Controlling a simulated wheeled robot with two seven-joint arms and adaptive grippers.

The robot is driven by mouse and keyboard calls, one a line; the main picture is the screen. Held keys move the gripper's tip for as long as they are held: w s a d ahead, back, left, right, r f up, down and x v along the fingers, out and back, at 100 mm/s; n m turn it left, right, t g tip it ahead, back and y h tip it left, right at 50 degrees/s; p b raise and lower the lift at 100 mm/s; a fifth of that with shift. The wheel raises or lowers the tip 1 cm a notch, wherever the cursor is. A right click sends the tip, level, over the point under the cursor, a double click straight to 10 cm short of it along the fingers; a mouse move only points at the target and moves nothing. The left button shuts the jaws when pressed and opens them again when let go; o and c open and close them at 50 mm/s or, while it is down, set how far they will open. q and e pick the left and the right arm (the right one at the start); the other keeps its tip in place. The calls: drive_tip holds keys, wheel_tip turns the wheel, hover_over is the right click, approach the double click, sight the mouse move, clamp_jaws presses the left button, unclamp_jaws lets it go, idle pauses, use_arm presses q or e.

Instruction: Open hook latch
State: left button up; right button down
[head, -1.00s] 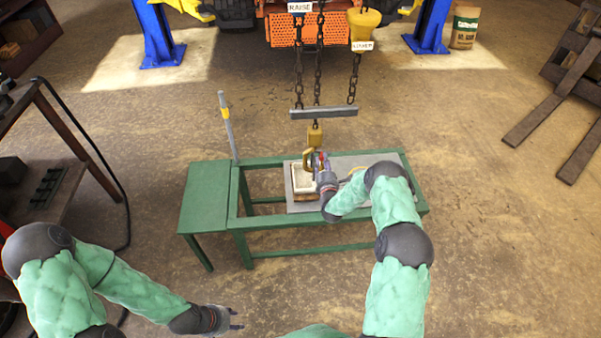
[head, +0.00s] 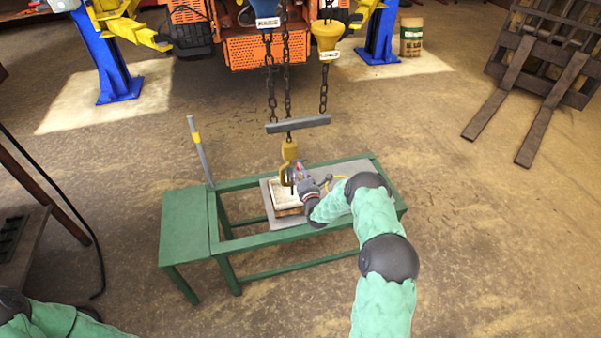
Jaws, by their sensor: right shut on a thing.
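The yellow hook (head: 288,170) hangs upright by its block (head: 289,150) under a grey spreader bar (head: 297,124) on chains. My right gripper (head: 297,173) is at the right side of the hook, at its mouth, and is shut on the hook latch. The fingers cover most of the latch, so its exact angle cannot be made out. Below the hook, a pale block (head: 286,197) in a wooden frame lies on a grey plate (head: 266,209). My left gripper is out of view; only part of that arm shows at the lower left.
The plate lies on a green bench frame (head: 280,235) with a side table (head: 187,227). A grey lever with a yellow band (head: 199,148) stands behind it. Open floor lies right of the bench.

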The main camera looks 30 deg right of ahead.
drive_tip(key=c, duration=1)
unclamp_jaws()
drive_tip(key=v, duration=1.2)
